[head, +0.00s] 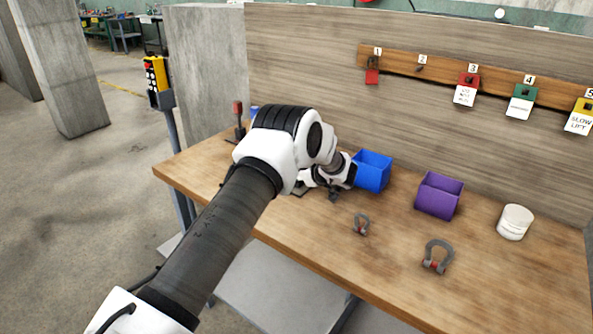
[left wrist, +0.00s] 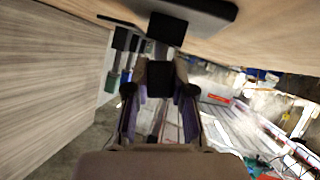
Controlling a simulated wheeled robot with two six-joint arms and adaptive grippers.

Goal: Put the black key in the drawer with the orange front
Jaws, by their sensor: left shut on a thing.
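My left arm reaches in from the left in the head view, and my left gripper (head: 338,182) is low over the bench in front of the blue bin. In the left wrist view my left gripper (left wrist: 161,78) is shut on a small black block (left wrist: 160,80) between its fingertips. I cannot tell whether this block is the black key. A dark flat plate (left wrist: 205,10) with a black block on it lies just beyond, against the wooden bench top. No drawer with an orange front is visible. My right gripper is not in view.
The wooden bench (head: 310,240) holds a blue bin (head: 371,172), a purple bin (head: 438,196), a white tub (head: 515,222) and two shackles (head: 362,224) (head: 437,256). A numbered rail (head: 440,74) with tags hangs behind. A red-handled lever (head: 238,115) stands at the left.

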